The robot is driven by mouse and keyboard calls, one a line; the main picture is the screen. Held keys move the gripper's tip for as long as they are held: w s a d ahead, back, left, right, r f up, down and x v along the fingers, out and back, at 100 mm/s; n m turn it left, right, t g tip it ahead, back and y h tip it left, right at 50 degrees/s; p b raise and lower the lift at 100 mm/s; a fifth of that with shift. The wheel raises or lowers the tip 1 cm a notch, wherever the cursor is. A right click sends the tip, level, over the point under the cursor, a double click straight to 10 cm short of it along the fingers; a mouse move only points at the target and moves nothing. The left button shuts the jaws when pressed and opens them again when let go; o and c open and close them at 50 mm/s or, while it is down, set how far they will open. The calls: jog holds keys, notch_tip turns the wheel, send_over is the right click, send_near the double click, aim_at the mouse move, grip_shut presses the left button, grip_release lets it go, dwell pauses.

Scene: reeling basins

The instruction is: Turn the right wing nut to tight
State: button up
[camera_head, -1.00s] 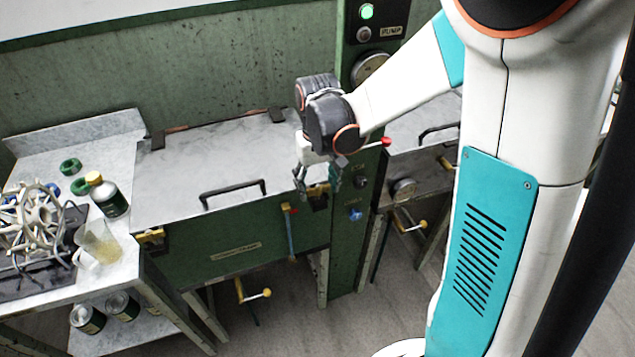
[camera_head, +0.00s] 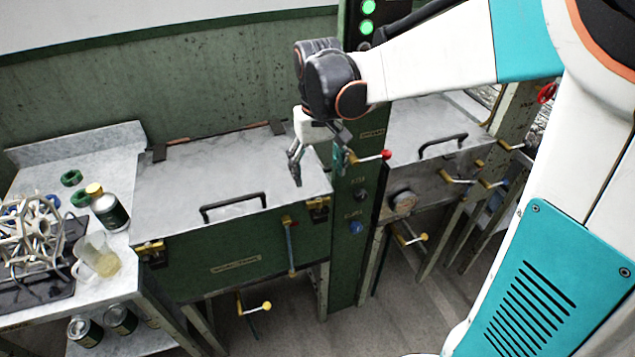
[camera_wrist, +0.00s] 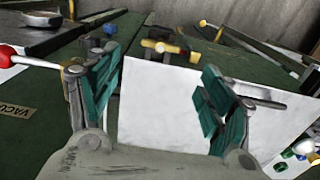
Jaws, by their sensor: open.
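The right wing nut (camera_head: 319,208) is a small brass piece on a dark clamp at the right front edge of the green basin (camera_head: 225,262). In the wrist view a brass wing nut (camera_wrist: 164,47), which looks like the same one, lies beyond the fingertips, beside the lid's edge. Its exact angle is hard to read. My gripper (camera_head: 318,172) is open and empty above the lid's right front corner, apart from the nut. Its teal-padded fingers (camera_wrist: 161,68) are spread wide in the wrist view. The left brass clamp (camera_head: 150,248) is at the basin's other front corner.
A red-knobbed lever (camera_head: 384,154) sticks out from the green column close right of my gripper. A black lid handle (camera_head: 233,203) stands on the lid. A hanging lever (camera_head: 290,245) is left of the nut. A side table at left holds bottles and a reel.

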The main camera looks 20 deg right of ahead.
jog(key=shift+r, duration=1.35)
